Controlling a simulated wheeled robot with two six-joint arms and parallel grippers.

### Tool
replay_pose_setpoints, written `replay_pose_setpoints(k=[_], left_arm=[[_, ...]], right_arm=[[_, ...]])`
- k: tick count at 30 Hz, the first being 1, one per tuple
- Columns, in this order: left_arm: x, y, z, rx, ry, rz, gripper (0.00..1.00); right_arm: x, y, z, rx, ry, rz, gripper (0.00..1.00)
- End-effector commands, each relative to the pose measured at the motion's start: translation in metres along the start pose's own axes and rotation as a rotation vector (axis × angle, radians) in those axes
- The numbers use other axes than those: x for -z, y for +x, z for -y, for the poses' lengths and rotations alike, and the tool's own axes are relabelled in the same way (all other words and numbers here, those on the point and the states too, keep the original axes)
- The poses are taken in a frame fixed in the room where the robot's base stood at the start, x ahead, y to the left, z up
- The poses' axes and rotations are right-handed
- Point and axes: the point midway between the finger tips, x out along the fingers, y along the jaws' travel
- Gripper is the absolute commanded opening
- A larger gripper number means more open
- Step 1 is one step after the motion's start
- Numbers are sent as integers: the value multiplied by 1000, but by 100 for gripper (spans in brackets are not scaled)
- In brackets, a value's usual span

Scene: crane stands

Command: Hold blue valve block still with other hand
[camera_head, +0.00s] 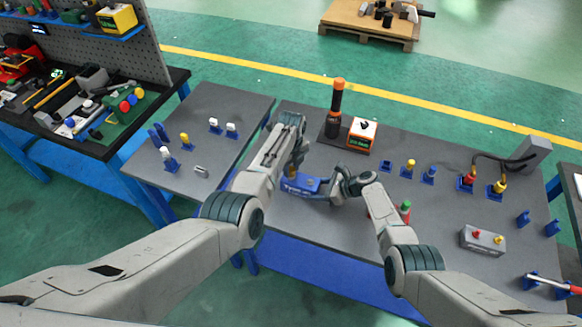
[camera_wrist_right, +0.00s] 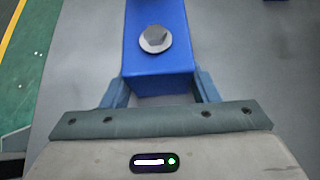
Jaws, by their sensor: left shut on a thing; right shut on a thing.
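The blue valve block (camera_head: 305,183) lies on the dark grey table near its left front. My right gripper (camera_head: 335,188) is shut on the block's right end. My left gripper (camera_head: 293,172) reaches down at the block's left part, shut on a small brass-coloured part (camera_head: 299,148). My left arm hides much of that part, and the exact contact there is unclear.
A red-and-green part (camera_head: 404,208) is close beside my right forearm.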

Motion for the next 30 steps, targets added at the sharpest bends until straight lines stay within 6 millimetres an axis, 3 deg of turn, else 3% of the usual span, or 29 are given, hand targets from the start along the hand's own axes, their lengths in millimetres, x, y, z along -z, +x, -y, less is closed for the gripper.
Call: replay_pose_setpoints(k=[13, 24, 30], left_arm=[[0, 0, 0, 0, 78, 0, 0], [0, 0, 0, 0, 473, 0, 0], [0, 0, 0, 0, 506, 0, 0]], right_arm=[[1, 0, 0, -1, 0, -1, 24], [1, 0, 0, -1, 0, -1, 24], [1, 0, 0, -1, 0, -1, 24]])
